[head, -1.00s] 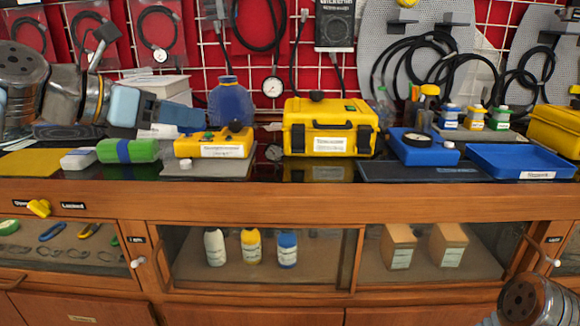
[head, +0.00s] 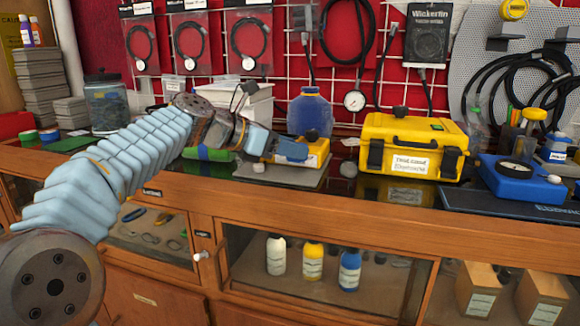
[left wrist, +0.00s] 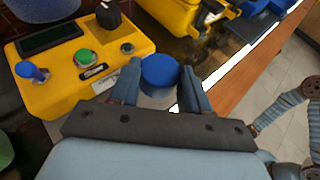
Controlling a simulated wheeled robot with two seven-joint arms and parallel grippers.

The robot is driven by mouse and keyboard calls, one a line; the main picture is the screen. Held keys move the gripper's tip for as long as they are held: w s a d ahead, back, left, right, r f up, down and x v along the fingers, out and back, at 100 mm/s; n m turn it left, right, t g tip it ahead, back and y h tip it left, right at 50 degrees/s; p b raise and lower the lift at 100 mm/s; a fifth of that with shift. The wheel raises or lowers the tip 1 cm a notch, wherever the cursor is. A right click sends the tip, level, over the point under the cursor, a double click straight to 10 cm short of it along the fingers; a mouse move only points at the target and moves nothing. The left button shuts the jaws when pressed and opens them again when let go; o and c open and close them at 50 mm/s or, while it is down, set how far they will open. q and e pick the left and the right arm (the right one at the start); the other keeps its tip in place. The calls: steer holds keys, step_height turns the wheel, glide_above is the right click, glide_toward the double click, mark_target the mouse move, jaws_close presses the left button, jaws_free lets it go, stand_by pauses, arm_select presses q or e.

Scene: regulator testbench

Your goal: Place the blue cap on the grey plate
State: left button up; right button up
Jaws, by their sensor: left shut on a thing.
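The blue cap (left wrist: 160,70) sits between the two fingers of my left gripper (left wrist: 162,82) in the left wrist view, with a grey part below its blue top. The gripper is shut on it. In the head view, my left gripper (head: 288,148) is over the grey plate (head: 308,179), close in front of the yellow control box. The cap cannot be made out there. I cannot tell whether the cap touches the plate. My right gripper is not in view.
The yellow control box (left wrist: 84,62) stands beside the gripper, with a green button, blue switch and black knob. A small white piece (head: 258,168) is at the plate's left front. A yellow case (head: 413,146) stands to the right. The bench's wooden front edge (head: 340,213) is near.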

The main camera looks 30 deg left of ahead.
mark_target(288, 159)
arm_select(q)
steer(key=shift+w+a+f+b, duration=0.15)
steer(key=shift+f+b, duration=0.2)
steer(key=shift+f, duration=0.65)
steer(key=shift+w+f+b, duration=0.15)
steer(key=shift+f+b, duration=0.15)
steer(key=shift+f, duration=0.65)
steer(key=shift+f, duration=0.1)
steer(key=o, duration=0.7)
steer(key=shift+o, duration=0.2)
steer(key=shift+s+r, duration=0.1)
steer(key=shift+r, duration=0.1)
steer(key=p+v, duration=0.1)
steer(key=v, duration=1)
steer(key=shift+s+a+r, duration=0.15)
steer(key=shift+s+a, duration=0.05)
steer(key=shift+s, duration=0.1)
